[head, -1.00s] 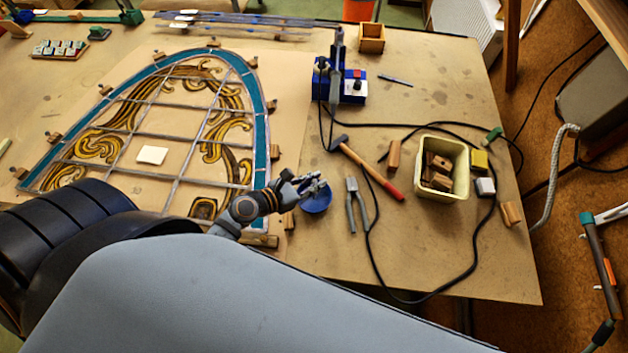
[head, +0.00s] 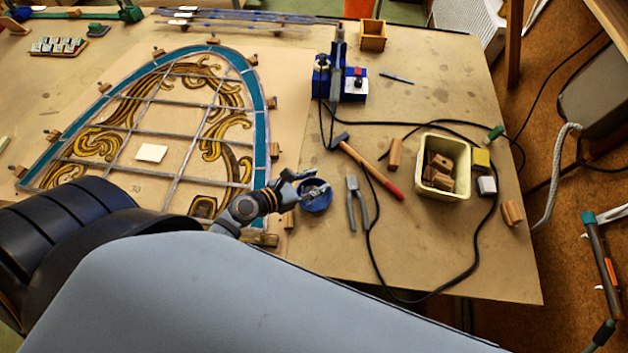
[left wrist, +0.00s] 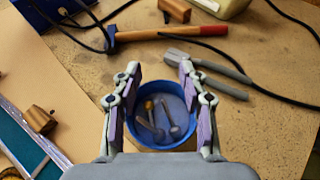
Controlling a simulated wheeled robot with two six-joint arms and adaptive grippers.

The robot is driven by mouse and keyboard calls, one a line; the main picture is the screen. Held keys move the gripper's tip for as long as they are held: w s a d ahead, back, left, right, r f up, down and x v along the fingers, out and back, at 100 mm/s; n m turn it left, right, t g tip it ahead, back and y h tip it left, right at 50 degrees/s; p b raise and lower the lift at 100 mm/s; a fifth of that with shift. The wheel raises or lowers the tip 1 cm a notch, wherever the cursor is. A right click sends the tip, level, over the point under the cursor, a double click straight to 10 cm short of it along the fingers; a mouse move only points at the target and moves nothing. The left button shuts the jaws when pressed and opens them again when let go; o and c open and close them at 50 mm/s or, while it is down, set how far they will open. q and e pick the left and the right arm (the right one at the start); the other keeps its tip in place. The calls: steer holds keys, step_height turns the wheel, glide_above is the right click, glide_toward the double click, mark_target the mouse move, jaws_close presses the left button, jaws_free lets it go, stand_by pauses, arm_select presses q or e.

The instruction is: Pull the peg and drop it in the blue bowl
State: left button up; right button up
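The blue bowl (head: 318,204) stands on the bench just right of the leaded panel's lower right corner. In the left wrist view the blue bowl (left wrist: 136,143) lies between and beyond my fingers, with a few pegs or nails (left wrist: 160,120) inside it, one with a yellowish head. My left gripper (head: 314,182) is over the bowl. In the left wrist view the left gripper (left wrist: 157,75) has its fingers wide apart with nothing between the tips. My right gripper is in neither view.
The leaded panel (head: 165,115) is held by several wooden blocks around its edge. Pliers (left wrist: 205,68) and a hammer (head: 365,165) lie right of the bowl. A cream tub (head: 440,190) with wooden blocks and a soldering station (head: 352,85) stand further off. Black cable winds across the bench.

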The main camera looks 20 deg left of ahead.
arm_select(q)
steer(key=shift+r, duration=0.1)
steer(key=v, duration=0.7)
steer(key=shift+s, duration=0.25)
